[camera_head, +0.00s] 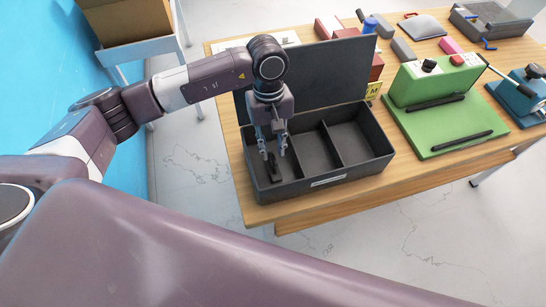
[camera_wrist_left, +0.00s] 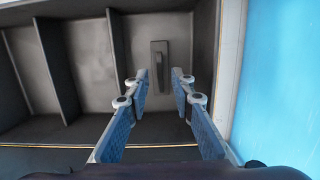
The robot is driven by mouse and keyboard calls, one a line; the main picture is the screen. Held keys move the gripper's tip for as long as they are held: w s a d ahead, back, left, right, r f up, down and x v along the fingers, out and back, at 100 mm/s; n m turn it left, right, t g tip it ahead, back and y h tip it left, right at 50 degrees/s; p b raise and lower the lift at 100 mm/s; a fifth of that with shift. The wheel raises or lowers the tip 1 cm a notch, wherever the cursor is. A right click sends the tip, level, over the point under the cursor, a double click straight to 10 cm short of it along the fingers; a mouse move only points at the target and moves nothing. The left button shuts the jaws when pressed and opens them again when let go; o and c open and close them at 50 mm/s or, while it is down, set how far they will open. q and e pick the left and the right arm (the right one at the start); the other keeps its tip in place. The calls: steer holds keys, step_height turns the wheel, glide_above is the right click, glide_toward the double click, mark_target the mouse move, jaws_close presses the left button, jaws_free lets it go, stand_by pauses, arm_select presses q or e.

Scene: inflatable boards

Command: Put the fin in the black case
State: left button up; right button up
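The black case (camera_head: 318,181) is open on the wooden table, its lid standing up at the back and its inside split by dividers. The small dark fin (camera_head: 273,168) is in the left compartment in the head view. In the left wrist view the fin (camera_wrist_left: 160,62) lies on the case floor, beyond the fingertips. My left gripper (camera_head: 272,154) points down into that compartment; its fingers are apart with nothing between them, as the left wrist view (camera_wrist_left: 160,78) also shows. Whether a fingertip touches the fin is unclear. My right gripper is out of view.
A green machine (camera_head: 436,82) stands right of the case, with a blue tool (camera_head: 527,92) beyond it. A cardboard box (camera_head: 128,20) stands at the upper left. The table's front edge runs close to the case.

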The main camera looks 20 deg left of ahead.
mark_target(271, 153)
arm_select(q)
step_height(271, 153, up, 8)
steer(key=b, duration=0.2)
steer(key=shift+w+a, duration=0.35)
steer(key=shift+w, duration=0.1)
